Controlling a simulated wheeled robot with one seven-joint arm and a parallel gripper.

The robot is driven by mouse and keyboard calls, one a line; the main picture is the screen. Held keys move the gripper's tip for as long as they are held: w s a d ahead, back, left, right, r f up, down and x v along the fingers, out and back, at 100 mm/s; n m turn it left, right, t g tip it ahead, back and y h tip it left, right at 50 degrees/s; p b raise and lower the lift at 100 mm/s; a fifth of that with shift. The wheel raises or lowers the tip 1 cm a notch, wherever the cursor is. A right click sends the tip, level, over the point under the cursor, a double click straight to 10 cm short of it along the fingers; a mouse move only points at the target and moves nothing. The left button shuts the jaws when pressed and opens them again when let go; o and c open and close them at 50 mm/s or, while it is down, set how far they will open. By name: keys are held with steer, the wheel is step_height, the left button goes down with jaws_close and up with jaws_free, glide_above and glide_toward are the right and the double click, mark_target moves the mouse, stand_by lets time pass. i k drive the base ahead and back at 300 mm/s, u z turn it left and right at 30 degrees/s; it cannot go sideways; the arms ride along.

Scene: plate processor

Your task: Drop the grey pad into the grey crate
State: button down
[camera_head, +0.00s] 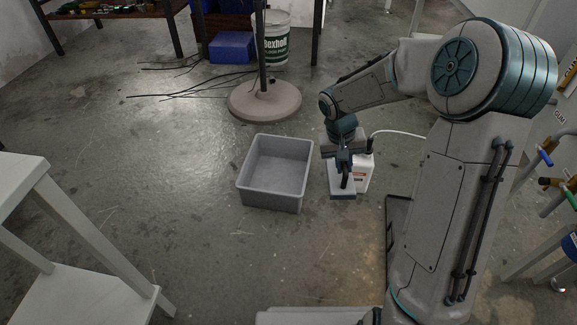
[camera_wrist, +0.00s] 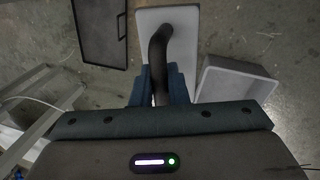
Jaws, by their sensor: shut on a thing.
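The grey pad (camera_head: 335,182) is a flat rectangular plate with a dark curved handle. My gripper (camera_head: 344,163) is shut on that handle, and the pad hangs below it. In the wrist view the pad (camera_wrist: 186,48) extends beyond my gripper (camera_wrist: 161,86), with the handle between the fingers. The grey crate (camera_head: 272,198) is open-topped and looks empty, standing on the floor just left of the pad in the head view. In the wrist view the crate (camera_wrist: 240,88) is to the right of the pad, partly hidden by my wrist. The pad is beside the crate, not over it.
A white box (camera_head: 364,174) with a cable stands right behind the pad. A round-based post (camera_head: 264,100) stands behind the crate. A white table (camera_head: 85,230) is at the left. A dark framed panel (camera_wrist: 98,30) lies on the floor. Floor left of the crate is clear.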

mark_target(282, 184)
steer(key=u, duration=0.55)
steer(key=i, duration=0.85)
steer(key=u, duration=0.85)
